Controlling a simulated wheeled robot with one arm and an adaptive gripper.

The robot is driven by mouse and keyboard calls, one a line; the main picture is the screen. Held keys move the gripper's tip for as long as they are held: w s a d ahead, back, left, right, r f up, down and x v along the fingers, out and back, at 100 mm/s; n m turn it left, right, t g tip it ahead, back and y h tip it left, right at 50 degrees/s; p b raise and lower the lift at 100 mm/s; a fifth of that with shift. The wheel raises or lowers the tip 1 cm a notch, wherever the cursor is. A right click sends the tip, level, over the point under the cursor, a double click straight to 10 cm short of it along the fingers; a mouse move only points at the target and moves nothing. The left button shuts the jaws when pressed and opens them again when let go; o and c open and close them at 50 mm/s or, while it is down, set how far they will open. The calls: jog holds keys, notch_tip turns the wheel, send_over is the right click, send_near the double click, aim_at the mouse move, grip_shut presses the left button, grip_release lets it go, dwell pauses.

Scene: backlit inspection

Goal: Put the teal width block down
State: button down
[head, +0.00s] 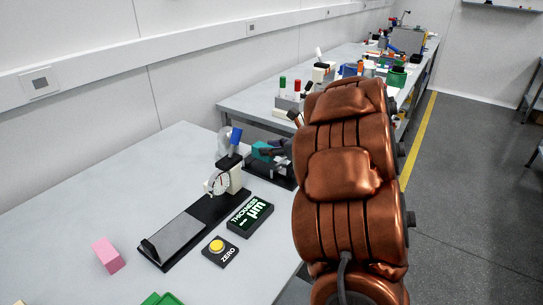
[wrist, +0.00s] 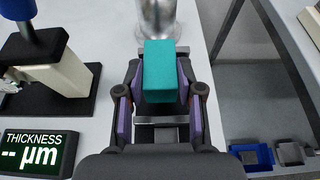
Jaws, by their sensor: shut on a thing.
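The teal width block (wrist: 160,72) is between the purple-padded fingers of my gripper (wrist: 160,104) in the wrist view. My gripper is shut on it. In the head view the teal block (head: 262,150) shows only in part, beside my dark gripper (head: 274,154), near the table's far right edge and just right of the dial gauge. My copper-coloured arm hides much of that area. A dark base with light metal parts shows below and behind the block; I cannot tell whether the block touches it.
The dial gauge (head: 220,183) with a blue lever stands on a black base. The thickness display (head: 249,214) shows dashes, beside the yellow zero button (head: 217,245). A pink block (head: 108,255) lies at left. The table's left part is clear. A cluttered bench (head: 255,104) stands beyond.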

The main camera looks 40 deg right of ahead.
aim_at(273, 157)
jog(key=shift+w+d, duration=0.15)
jog(key=shift+w, duration=0.05)
jog(key=shift+f, duration=0.3)
jog(key=shift+d+f+p, duration=0.1)
jog(key=shift+f+p, duration=0.3)
jog(key=shift+f, duration=1.1)
jog(key=shift+f+b, duration=0.15)
jog(key=shift+b, duration=0.15)
jog(key=c, duration=0.7)
grip_release()
jog(key=shift+r+p, duration=0.2)
jog(key=shift+p, duration=0.1)
jog(key=b+v, duration=0.2)
jog(key=v, duration=1)
